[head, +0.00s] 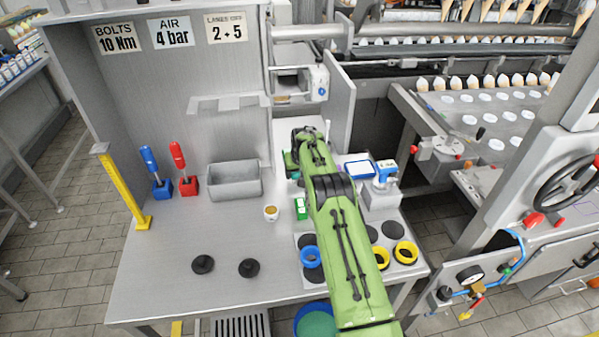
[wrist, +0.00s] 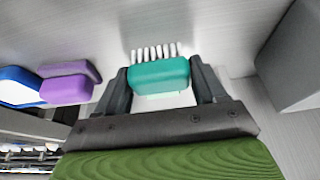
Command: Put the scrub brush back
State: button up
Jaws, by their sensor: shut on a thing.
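The scrub brush (wrist: 160,75) has a teal block and white bristles. It sits between the two dark fingers of my gripper (wrist: 160,84) in the wrist view, and the gripper is shut on it. The bristles point away from the wrist, toward a pale metal surface; I cannot tell whether they touch it. In the head view my green arm reaches to the back of the bench and hides most of the gripper; only a small teal patch shows beside it. A purple brush-like block (wrist: 67,85) lies left of the gripper in the wrist view.
A blue-rimmed white tray (head: 359,170) lies right of my arm. A grey bin (head: 235,181), a small cup (head: 270,212) and a green-and-white box (head: 301,209) stand left of it. Blue (head: 155,172) and red (head: 181,168) tools stand further left.

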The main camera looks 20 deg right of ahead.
jog(key=o, duration=1)
jog(key=shift+p, duration=0.3)
